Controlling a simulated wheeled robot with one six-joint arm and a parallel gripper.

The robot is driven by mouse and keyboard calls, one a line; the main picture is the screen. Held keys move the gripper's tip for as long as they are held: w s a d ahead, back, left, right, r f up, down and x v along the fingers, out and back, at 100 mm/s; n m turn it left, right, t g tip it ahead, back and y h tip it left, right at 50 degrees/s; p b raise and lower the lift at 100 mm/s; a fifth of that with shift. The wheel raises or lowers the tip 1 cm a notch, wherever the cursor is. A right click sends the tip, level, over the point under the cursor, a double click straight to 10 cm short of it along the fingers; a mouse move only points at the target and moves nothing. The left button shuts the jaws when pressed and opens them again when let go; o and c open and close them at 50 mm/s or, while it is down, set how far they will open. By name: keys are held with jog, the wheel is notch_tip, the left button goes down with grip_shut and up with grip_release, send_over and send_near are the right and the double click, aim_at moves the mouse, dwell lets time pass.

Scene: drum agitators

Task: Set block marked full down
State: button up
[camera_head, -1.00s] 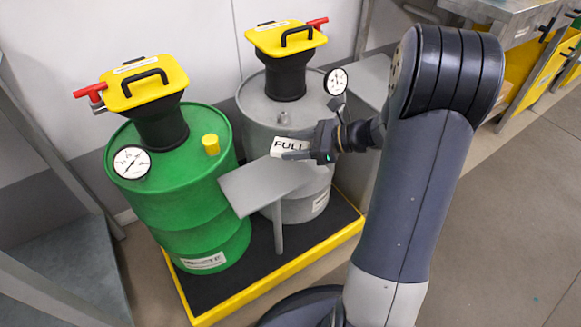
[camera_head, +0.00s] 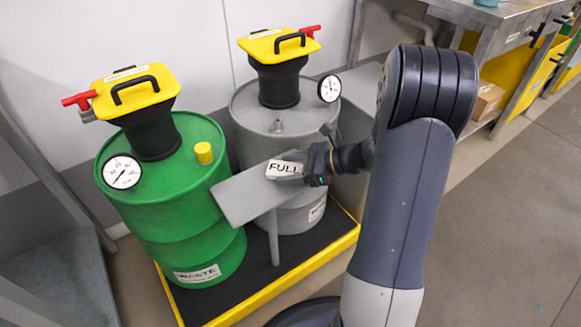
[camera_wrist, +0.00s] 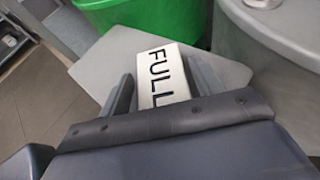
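The block marked full (camera_head: 284,169) is a small white block with black letters FULL. It sits at the grey plate (camera_head: 237,198) of a small stand in front of the drums; whether it rests fully on the plate is hard to tell. My gripper (camera_head: 291,173) reaches in from the right with a finger along the block's near side. In the wrist view the block (camera_wrist: 163,75) lies between the two fingers (camera_wrist: 160,85), close to both, over the plate (camera_wrist: 100,65). The gripper looks shut on it. The block's near end is hidden by the gripper body.
A green drum (camera_head: 205,235) and a grey drum (camera_head: 245,125) stand behind the plate on a black, yellow-edged pallet (camera_head: 255,292). Both have yellow-lidded black funnels and round gauges. The plate's left part is bare. A metal bench stands at the upper right.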

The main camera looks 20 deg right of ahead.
jog(key=shift+o, duration=0.8)
jog(key=shift+r, duration=0.3)
jog(key=p+v, duration=0.4)
jog(key=v, duration=0.8)
